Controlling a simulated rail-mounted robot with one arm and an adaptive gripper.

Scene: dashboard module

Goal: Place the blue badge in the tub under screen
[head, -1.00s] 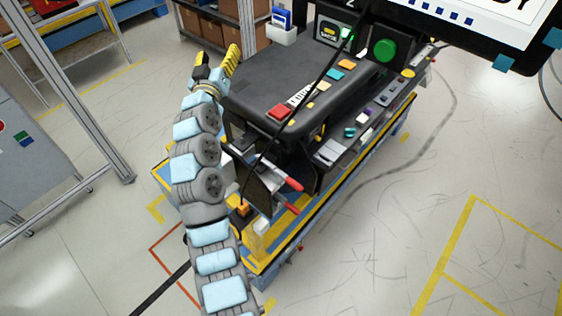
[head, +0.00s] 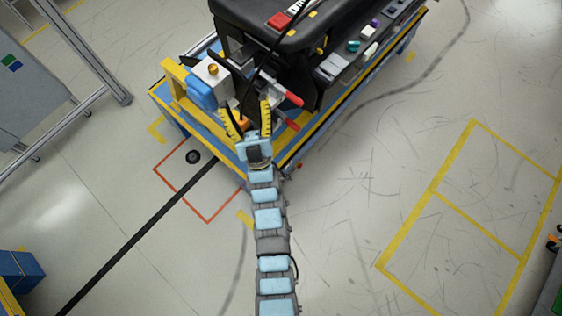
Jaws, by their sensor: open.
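My gripper (head: 248,112), with yellow-and-black fingers, is open at the near end of the cart. Its fingers stand on either side of a small orange part (head: 243,122), and I cannot tell if they touch it. I cannot make out a blue badge for certain. A rounded blue block (head: 202,94) sits left of the gripper, beside a grey box with a brass knob (head: 212,69). The screen and the tub are out of view now.
The black dashboard module (head: 265,22) stands on the blue-and-yellow cart (head: 330,120). Red-handled clamps (head: 292,98) stick out just right of my gripper. A side shelf (head: 360,57) holds several small coloured parts.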

